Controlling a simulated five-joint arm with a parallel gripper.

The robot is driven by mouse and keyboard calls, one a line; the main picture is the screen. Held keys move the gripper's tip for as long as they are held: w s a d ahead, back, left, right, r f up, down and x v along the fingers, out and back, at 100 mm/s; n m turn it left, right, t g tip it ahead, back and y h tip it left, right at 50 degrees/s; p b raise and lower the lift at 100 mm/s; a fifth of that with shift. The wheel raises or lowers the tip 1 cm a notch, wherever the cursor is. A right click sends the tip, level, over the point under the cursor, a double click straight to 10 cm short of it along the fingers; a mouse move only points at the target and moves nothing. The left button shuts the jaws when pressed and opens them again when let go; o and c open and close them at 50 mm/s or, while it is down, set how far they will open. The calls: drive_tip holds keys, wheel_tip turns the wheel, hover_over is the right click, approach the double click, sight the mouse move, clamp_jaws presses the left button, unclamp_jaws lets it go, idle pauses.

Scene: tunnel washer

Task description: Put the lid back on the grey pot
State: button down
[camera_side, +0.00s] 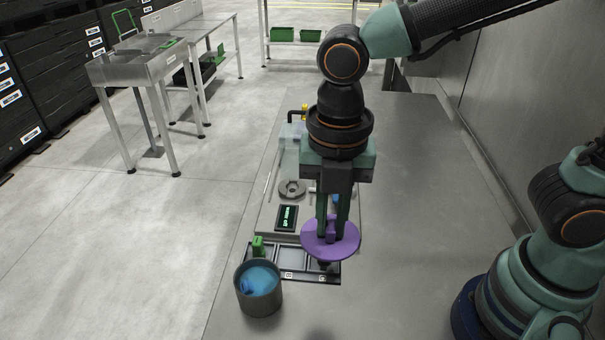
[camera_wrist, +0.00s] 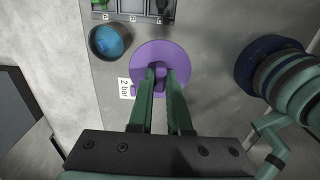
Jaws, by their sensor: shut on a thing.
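The purple round lid (camera_side: 318,246) hangs in my gripper (camera_side: 331,228), which is shut on the knob at its middle. In the side view the lid looks roughly level and covers part of the black tray behind it. In the wrist view the lid (camera_wrist: 148,55) is between the green fingers of my gripper (camera_wrist: 161,74). The grey pot (camera_side: 258,301) stands upright and open on the grey table, to the left of the lid, with blue contents showing inside. The pot also shows at the upper left in the wrist view (camera_wrist: 93,46), apart from the lid.
A black compartment tray (camera_side: 290,271) lies behind the pot, with a green piece (camera_side: 258,245) at its left end. A plate with a small display (camera_side: 287,217) and a grey ring (camera_side: 292,188) lies farther back. The table right of the lid (camera_side: 420,240) is bare.

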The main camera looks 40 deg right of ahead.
drive_tip(key=shift+r, duration=0.9)
drive_tip(key=shift+w+a, duration=0.25)
drive_tip(key=shift+w, duration=0.05)
drive_tip(key=w+a+f, duration=0.6)
drive_tip(key=w+a, duration=0.2)
drive_tip(key=shift+s+d+f, duration=0.1)
drive_tip(key=shift+s+f, duration=0.05)
drive_tip(key=shift+f, duration=1.4)
drive_tip(key=shift+s+d+f, duration=0.1)
drive_tip(key=shift+f, duration=1.45)
drive_tip(key=shift+f, duration=0.2)
drive_tip(key=shift+c, duration=1.5)
unclamp_jaws()
drive_tip(key=shift+r, duration=0.1)
